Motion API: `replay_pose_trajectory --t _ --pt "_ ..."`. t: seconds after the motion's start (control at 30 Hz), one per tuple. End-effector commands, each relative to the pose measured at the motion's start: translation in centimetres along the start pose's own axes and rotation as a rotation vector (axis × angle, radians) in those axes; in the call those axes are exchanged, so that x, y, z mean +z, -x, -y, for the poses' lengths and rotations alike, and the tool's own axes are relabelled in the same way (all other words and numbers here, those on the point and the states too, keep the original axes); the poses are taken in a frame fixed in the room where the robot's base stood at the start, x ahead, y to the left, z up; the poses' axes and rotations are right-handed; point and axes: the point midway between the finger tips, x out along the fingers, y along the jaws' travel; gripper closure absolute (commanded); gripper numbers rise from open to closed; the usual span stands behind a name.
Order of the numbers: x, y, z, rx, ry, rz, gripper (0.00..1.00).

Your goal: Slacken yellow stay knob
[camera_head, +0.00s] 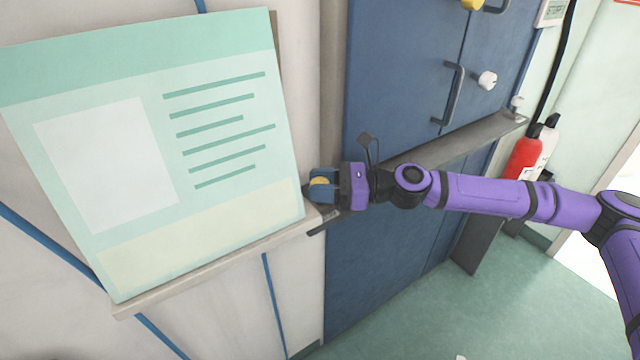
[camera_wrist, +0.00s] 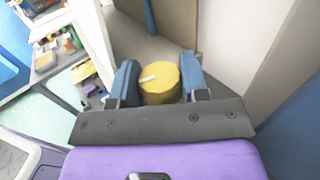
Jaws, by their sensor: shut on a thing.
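The yellow stay knob (camera_wrist: 161,88) is a short round knob with a pale pointer mark on its face, pointing left in the wrist view. It sits between the two blue finger pads of my gripper (camera_wrist: 158,84), which is shut on it. In the head view the yellow knob (camera_head: 319,182) shows only in part between the fingers of my gripper (camera_head: 322,185), at the right end of the pale ledge below the board. The knob's mount is hidden.
A large green-and-white board (camera_head: 150,150) stands left of my gripper. A red extinguisher (camera_head: 523,158) stands at right.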

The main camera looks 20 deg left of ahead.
Motion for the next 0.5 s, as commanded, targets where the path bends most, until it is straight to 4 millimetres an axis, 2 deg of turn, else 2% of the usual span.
replay_pose_trajectory --t 0.23,0.27,0.33,0.5 --pt "-0.02 0.03 0.1 -0.003 0.0 0.0 0.82" --pt "-0.02 0.03 0.1 -0.003 0.0 0.0 0.52" --pt "-0.02 0.03 0.09 -0.003 0.0 0.0 0.36" --pt "-0.02 0.01 0.05 -0.002 0.0 0.0 0.33"
